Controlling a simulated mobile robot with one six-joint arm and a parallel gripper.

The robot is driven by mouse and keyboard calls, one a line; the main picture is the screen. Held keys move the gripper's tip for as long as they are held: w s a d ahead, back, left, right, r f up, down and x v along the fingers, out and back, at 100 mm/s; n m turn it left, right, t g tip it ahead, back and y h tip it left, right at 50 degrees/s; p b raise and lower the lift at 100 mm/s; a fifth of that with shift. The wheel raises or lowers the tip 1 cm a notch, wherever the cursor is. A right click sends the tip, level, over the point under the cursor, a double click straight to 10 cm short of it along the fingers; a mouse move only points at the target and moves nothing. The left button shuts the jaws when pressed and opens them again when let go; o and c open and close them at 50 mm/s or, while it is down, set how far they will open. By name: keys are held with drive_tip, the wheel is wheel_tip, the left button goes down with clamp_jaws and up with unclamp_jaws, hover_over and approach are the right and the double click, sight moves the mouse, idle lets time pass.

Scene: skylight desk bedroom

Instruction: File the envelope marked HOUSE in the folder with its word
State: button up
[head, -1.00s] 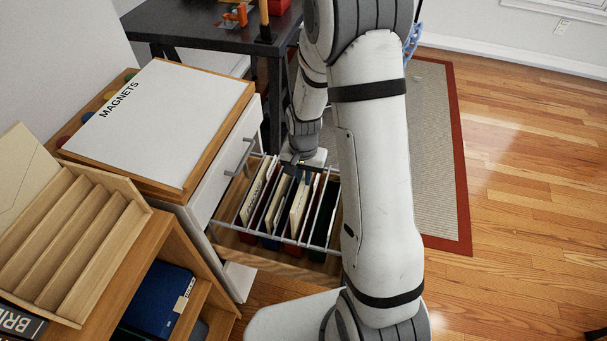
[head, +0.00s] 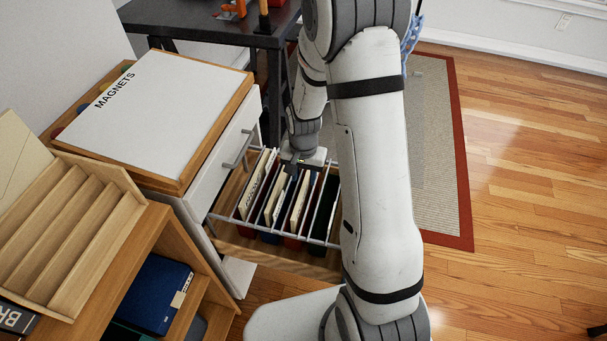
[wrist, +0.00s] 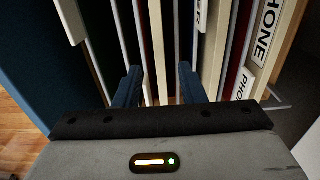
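The open drawer (head: 262,253) holds hanging folders in dark red, blue and dark green, with cream papers standing in several of them. My gripper (head: 291,170) is low over the far end of the folders. In the wrist view my gripper (wrist: 159,82) has its two blue fingers apart, with folder and paper edges seen beyond and between them. I see nothing clearly clamped. I cannot read HOUSE on any envelope or tab; another white tab (wrist: 203,14) is only partly seen.
A white cabinet with a MAGNETS board (head: 165,105) on top stands left of the drawer. A dark desk (head: 205,28) stands behind.

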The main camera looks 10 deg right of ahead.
wheel_tip(320, 180, up, 8)
idle(0.6)
drive_tip(key=shift+f, duration=0.15)
idle(0.4)
drive_tip(key=s+r+n+t+p, duration=0.2)
drive_tip(key=s+r+n, duration=0.4)
drive_tip(key=s+r, duration=1.2)
drive_tip(key=shift+d+r+t+p, duration=0.3)
drive_tip(key=shift+p, duration=0.05)
drive_tip(key=shift+s, duration=0.2)
